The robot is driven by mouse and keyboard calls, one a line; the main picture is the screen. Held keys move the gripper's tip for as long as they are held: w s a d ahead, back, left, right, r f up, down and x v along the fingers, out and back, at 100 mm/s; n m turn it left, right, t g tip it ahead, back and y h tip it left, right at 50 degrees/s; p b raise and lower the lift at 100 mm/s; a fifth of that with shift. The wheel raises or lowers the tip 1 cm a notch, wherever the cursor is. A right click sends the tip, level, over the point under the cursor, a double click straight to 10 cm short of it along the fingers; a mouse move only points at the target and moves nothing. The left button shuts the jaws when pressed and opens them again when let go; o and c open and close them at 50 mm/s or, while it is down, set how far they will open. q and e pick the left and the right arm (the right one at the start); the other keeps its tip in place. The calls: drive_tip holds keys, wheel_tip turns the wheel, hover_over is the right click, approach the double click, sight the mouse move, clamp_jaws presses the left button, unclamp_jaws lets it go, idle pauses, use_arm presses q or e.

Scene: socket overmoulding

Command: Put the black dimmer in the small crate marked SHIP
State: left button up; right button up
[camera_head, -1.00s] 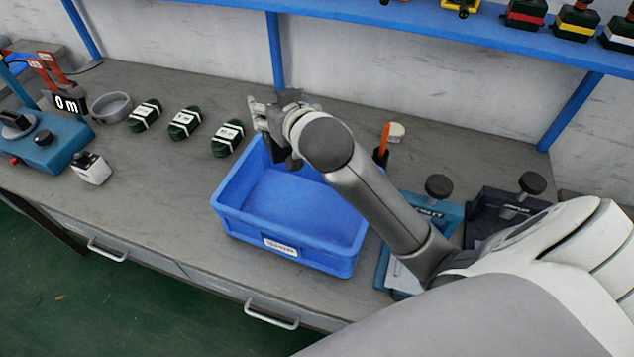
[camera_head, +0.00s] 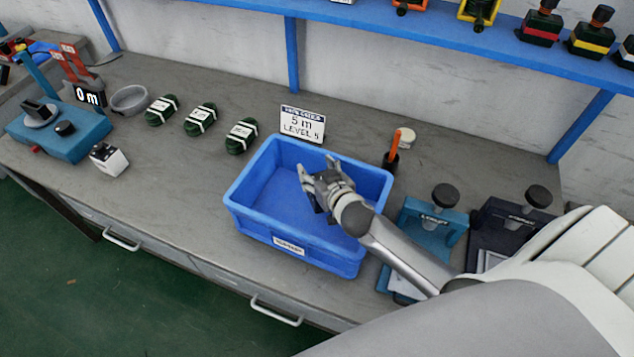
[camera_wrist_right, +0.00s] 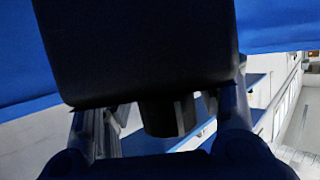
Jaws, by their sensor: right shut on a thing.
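My right gripper (camera_head: 320,184) is over the blue crate (camera_head: 300,262) in the head view; I cannot tell how far above its floor. In the right wrist view my right gripper (camera_wrist_right: 165,112) is shut on a dark black block, seemingly the black dimmer (camera_wrist_right: 140,50), with a short round stub (camera_wrist_right: 168,115) below it. The dimmer is hardly discernible in the head view. The crate has a white label (camera_head: 288,245) on its front, too small to read. The crate floor that shows is bare. My left gripper is not in view.
Several green bundles (camera_head: 200,119) lie to the left. A teal clamp fixture (camera_head: 433,228) and a dark one (camera_head: 508,225) stand right of the crate. A blue shelf (camera_head: 420,38) runs above the back.

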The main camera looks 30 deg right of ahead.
sight(317, 208)
wheel_tip(317, 208, down, 4)
drive_tip(key=shift+f, duration=0.15)
idle(0.3)
drive_tip(key=o, duration=1.1)
drive_tip(key=shift+r, duration=0.25)
drive_tip(key=shift+s, duration=0.4)
drive_tip(key=shift+b+v, duration=0.65)
drive_tip(key=shift+v, duration=2.75)
